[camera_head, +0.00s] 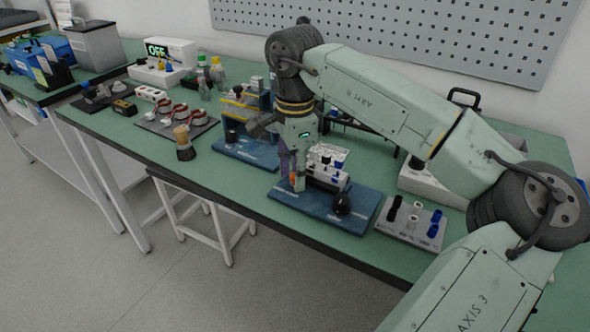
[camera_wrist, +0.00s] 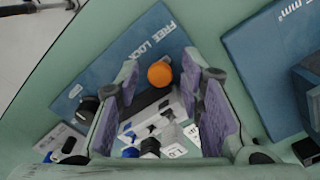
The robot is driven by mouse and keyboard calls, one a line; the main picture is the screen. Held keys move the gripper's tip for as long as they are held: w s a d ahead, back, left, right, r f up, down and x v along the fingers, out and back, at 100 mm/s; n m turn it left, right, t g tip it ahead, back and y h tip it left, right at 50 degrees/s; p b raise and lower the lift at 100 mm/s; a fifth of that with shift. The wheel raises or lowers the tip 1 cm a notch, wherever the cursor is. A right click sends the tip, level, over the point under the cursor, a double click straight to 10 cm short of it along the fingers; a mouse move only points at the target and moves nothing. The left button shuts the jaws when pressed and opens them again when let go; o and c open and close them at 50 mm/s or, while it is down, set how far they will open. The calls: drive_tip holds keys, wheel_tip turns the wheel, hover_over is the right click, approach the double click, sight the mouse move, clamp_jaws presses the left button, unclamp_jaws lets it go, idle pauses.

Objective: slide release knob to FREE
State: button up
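The release knob (camera_wrist: 159,74) is a round orange cap in the wrist view, on a blue base plate (camera_wrist: 100,72). The plate has the white words FREE (camera_wrist: 170,28) and LOCK (camera_wrist: 137,51) beside the knob. I cannot tell exactly which word the knob lines up with. My gripper (camera_wrist: 160,80) is open, with one purple-padded finger on each side of the knob. Gaps show on both sides of the cap. In the head view my gripper (camera_head: 292,172) points down over the left part of the blue base (camera_head: 318,207), and the arm partly hides the knob.
A black round knob (camera_head: 341,203) stands on the same base, in front of a white block (camera_head: 325,178) with dark and blue connectors. A grey tray (camera_head: 405,232) with plugs lies to the right. Another blue fixture (camera_head: 245,152) stands close on the left.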

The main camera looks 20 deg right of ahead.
clamp_jaws()
idle(0.6)
